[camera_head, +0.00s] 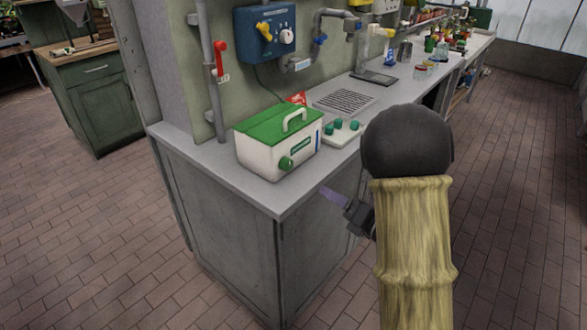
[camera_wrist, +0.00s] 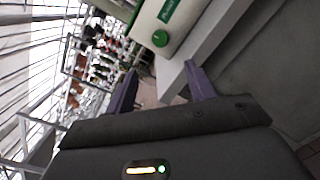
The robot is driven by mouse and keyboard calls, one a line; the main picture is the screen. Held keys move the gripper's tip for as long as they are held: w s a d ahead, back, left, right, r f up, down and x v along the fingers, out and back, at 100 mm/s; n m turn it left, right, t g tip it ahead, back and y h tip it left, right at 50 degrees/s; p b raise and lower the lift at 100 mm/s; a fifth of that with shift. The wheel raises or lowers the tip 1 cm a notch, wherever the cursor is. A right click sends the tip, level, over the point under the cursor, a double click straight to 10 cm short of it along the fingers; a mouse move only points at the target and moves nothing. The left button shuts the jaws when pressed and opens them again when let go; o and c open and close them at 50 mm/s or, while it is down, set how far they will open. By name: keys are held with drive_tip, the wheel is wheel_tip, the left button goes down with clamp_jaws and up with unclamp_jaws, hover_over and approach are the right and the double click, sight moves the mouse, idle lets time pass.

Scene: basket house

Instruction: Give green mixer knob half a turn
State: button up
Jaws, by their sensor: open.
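A white box with a green lid (camera_head: 272,124) and a light handle stands on the counter's near end. A round green knob (camera_head: 286,163) sits low on its front face. In the wrist view the knob (camera_wrist: 160,38) shows on the tilted white box (camera_wrist: 180,30), beside a green label. I cannot read that label to tell whether this box is the mixer. My gripper (camera_wrist: 161,72) is open and empty, its two purple fingers apart. The knob appears beyond the fingertips, between them in the picture, without contact. In the head view my gripper (camera_head: 326,192) is right of and below the knob, off the counter's front edge.
A small white panel with several green knobs (camera_head: 342,132) lies right of the box. The grey counter (camera_head: 262,193) has a bare strip in front of the box. A blue wall unit (camera_head: 265,34) and a pipe with a red lever (camera_head: 219,58) are behind.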

sight(289, 167)
drive_tip(key=p+x, duration=0.1)
drive_tip(key=x, duration=1.3)
drive_tip(key=shift+w+a, duration=0.15)
drive_tip(key=shift+w, duration=0.1)
drive_tip(key=c, duration=1)
